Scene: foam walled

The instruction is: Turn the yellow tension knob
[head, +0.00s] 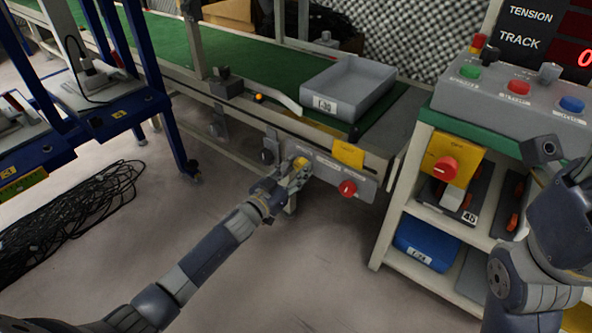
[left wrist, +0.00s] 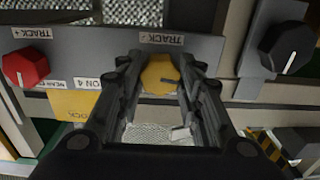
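The yellow tension knob (head: 301,163) is on the grey control panel (head: 325,173) on the conveyor's front side. It also shows in the left wrist view (left wrist: 160,75), between the fingers of my left gripper (left wrist: 162,80). The fingers lie along both sides of the knob with no clear gap, so the gripper appears shut on it. In the head view my left gripper (head: 290,176) reaches the panel from the front left and partly hides the knob. My right gripper (head: 570,172) is at the right edge, partly cut off; its fingers cannot be made out.
A red knob (head: 347,188) is beside the yellow one, below a yellow note (head: 348,154). A black knob (head: 267,156) is to the left. A grey tray (head: 348,86) sits on the green belt. A shelf (head: 465,228) and button console (head: 510,95) stand at the right.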

